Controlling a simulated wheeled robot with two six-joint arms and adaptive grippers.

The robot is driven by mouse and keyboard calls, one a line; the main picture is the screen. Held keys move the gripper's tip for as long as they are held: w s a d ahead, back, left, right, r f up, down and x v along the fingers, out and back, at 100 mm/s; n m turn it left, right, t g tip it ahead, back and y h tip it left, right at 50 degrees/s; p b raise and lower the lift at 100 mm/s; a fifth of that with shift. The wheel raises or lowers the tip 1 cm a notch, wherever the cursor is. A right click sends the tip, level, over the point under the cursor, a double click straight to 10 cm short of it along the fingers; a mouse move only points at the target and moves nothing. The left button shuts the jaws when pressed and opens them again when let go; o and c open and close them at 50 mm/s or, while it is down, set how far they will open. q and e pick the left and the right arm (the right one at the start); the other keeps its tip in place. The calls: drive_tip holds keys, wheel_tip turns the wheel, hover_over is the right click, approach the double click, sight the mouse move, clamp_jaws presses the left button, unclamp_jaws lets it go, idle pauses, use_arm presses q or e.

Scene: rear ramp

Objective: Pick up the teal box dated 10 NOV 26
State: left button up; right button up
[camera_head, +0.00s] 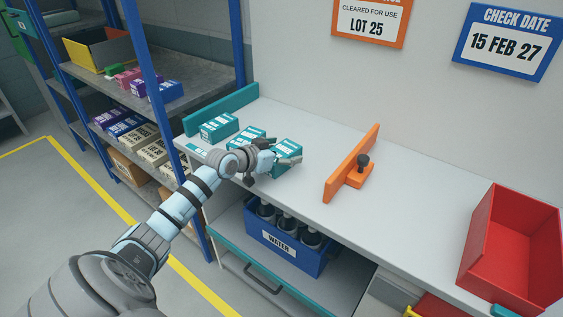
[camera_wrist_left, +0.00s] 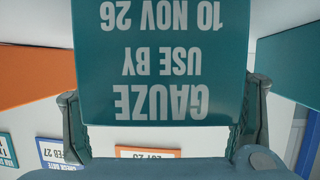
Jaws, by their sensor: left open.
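Three teal boxes with white labels stand in a row on the grey bench (camera_head: 420,178): a left one (camera_head: 219,126), a middle one (camera_head: 247,136) and a right one (camera_head: 289,147). Their dates are too small to read in the head view. My left gripper (camera_head: 286,154) is at the right box and partly covers it. In the left wrist view a teal box (camera_wrist_left: 160,60) reads GAUZE, USE BY 10 NOV 26, upside down. The open fingers of my left gripper (camera_wrist_left: 165,95) lie on either side of this box; contact cannot be told. My right gripper is not in view.
An orange divider (camera_head: 352,165) with a black knob stands right of the boxes. A teal board (camera_head: 222,108) edges the bench's left end. A red bin (camera_head: 512,245) stands at the right. A blue WATER crate (camera_head: 285,243) is below. Bench between divider and bin is clear.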

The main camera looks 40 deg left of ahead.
use_arm(q)
drive_tip(key=shift+s+r, duration=0.1)
drive_tip(key=c, duration=1.4)
drive_tip(key=shift+o, duration=0.2)
